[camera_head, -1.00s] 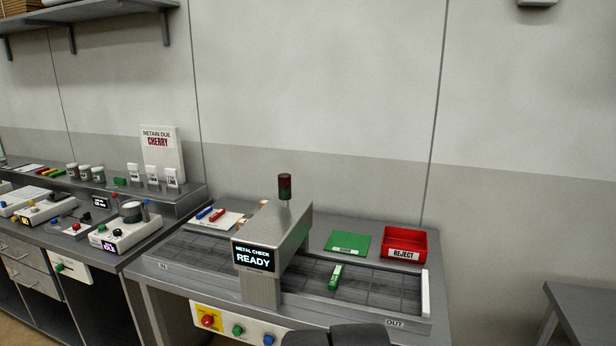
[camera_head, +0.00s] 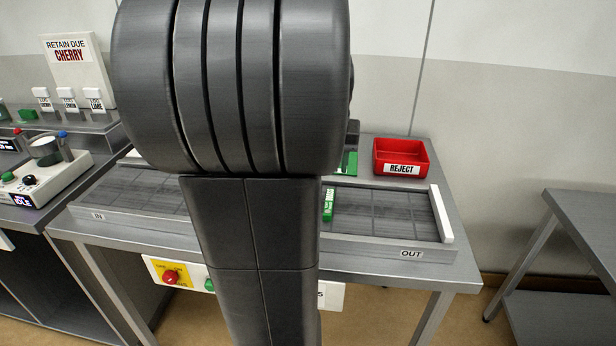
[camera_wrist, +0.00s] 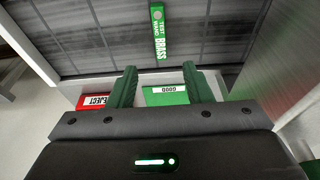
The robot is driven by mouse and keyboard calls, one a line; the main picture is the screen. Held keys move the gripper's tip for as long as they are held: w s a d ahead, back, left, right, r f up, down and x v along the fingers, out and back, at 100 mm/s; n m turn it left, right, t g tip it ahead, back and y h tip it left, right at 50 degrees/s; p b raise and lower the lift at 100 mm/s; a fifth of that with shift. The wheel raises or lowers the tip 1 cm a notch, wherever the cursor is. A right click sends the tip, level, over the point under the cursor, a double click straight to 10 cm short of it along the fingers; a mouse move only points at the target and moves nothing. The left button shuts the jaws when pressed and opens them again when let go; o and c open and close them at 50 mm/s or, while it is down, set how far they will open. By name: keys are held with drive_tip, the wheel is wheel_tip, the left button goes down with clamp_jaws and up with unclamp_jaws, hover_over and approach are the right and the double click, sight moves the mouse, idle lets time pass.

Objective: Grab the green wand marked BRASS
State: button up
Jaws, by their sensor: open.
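The green wand (camera_wrist: 158,32) lies on the dark conveyor belt in the wrist view, its white lettering reading TEST WAND BRASS. It also shows in the head view (camera_head: 328,205), just right of my arm. My gripper (camera_wrist: 157,72) is open and empty in the wrist view. Its two green fingers point toward the belt, and the wand lies beyond the fingertips, roughly in line with the gap between them. The gripper is hidden behind my arm in the head view.
A red REJECT bin (camera_head: 401,157) and a green GOOD mat (camera_wrist: 165,96) lie along the belt's far side. A white end stop (camera_head: 441,213) stands at the OUT end. My arm hides the metal-check arch in the head view. A grey table (camera_head: 590,215) stands at right.

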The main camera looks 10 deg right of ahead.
drive_tip(key=x, duration=1.3)
drive_tip(key=shift+w+f, duration=0.1)
drive_tip(key=shift+f, duration=0.2)
clamp_jaws()
